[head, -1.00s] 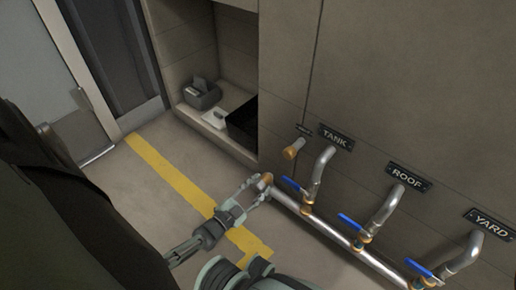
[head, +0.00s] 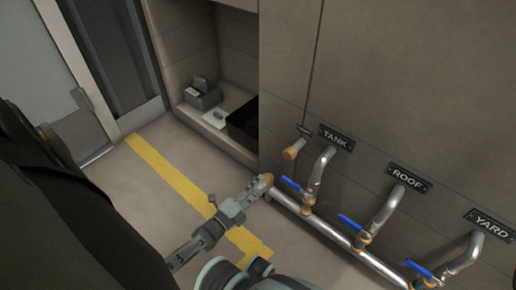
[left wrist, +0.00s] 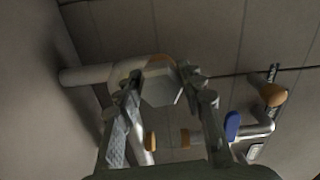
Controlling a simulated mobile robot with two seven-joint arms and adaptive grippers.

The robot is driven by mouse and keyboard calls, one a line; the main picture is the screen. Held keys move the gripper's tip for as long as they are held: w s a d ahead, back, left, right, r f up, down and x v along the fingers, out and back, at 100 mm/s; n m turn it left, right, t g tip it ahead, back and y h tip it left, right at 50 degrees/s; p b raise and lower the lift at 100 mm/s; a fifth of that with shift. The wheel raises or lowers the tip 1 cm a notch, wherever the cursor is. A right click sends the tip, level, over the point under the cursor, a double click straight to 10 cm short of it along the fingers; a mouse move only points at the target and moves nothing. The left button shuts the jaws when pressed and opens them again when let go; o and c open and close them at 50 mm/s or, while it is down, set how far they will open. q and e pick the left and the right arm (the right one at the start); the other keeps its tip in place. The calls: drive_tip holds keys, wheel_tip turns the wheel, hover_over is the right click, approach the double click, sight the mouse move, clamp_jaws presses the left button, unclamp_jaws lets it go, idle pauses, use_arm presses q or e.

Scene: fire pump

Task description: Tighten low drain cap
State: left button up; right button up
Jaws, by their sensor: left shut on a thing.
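The low drain cap (head: 266,180) is a brass-coloured cap on the left end of the low horizontal pipe (head: 322,228). In the left wrist view a pale, faceted end face of the cap (left wrist: 160,90) shows between the fingers, with brass colour behind it. My left gripper (head: 257,186) reaches the pipe end from the left and is shut on the cap. In the left wrist view its two fingers (left wrist: 162,93) lie on either side of the cap. The fingers partly hide the cap in the head view.
Blue-handled valves (head: 292,185) join the pipe to risers marked TANK (head: 336,138), ROOF and YARD. A smaller brass-tipped outlet (head: 292,150) sticks out of the wall above the cap. A recess with a grey box (head: 203,97) is at the back. The floor with its yellow stripe (head: 180,183) is clear.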

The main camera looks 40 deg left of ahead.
use_arm(q)
drive_tip(key=shift+m, duration=0.5)
drive_tip(key=o, duration=1.2)
drive_tip(key=shift+c, duration=0.2)
drive_tip(key=s+a, duration=0.1)
drive_tip(key=s, duration=1.1)
